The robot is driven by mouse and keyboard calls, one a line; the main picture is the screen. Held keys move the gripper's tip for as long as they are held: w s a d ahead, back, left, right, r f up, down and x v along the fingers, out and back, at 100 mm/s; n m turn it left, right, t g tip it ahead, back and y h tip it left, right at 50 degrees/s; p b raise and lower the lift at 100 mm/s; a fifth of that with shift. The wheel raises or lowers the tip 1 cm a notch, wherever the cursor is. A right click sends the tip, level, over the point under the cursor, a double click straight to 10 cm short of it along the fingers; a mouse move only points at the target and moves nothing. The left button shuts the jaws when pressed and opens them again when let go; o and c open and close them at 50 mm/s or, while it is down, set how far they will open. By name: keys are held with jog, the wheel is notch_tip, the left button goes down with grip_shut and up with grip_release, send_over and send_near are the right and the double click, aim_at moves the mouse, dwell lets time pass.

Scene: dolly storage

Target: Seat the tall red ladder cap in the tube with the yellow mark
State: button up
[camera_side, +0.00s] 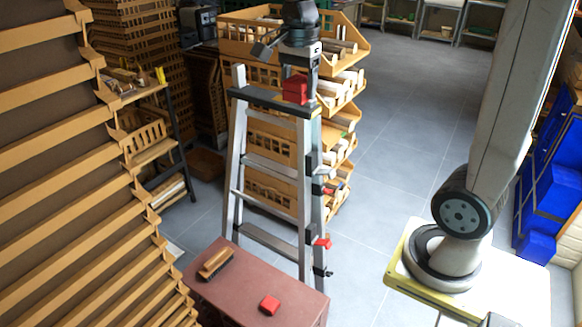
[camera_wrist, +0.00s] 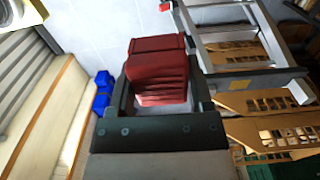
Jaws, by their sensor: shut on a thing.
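A red cap (camera_side: 295,90) shows just below my gripper (camera_side: 302,70) in the side view, over the right part of the ladder's dark top. In the wrist view the blocky, ribbed red cap (camera_wrist: 158,68) sits between the dark jaws of my gripper (camera_wrist: 160,92), which are shut on it. I cannot tell whether the cap touches the ladder. The grey stepladder (camera_side: 236,150) stands upright, and its frame also shows in the wrist view (camera_wrist: 245,50). A second, low red cap (camera_side: 269,305) lies on a brown box.
The brown box (camera_side: 235,300) stands before the ladder, with a wooden brush (camera_side: 216,264) on it. Tan bins (camera_side: 237,38) with rolls stand close behind the ladder. Slatted tan racks (camera_side: 60,130) fill the left. Grey floor (camera_side: 400,130) is clear to the right.

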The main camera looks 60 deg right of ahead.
jog(key=w+d+r, duration=0.1)
jog(key=w+d, duration=0.8)
jog(key=d, duration=0.3)
jog(key=w+d+f, duration=0.1)
jog(key=w+d, duration=0.1)
jog(key=d, duration=0.5)
jog(key=w+d+f, duration=0.2)
jog(key=d, duration=0.6)
jog(key=shift+s+a+f, duration=0.1)
jog(key=shift+s+f, duration=0.05)
jog(key=shift+f, duration=1.05)
jog(key=shift+s+a+f, duration=0.1)
jog(key=shift+f, duration=1.05)
jog(key=shift+f, duration=0.15)
jog(key=shift+f, duration=2.65)
jog(key=shift+f, duration=1.75)
jog(key=o, duration=1.3)
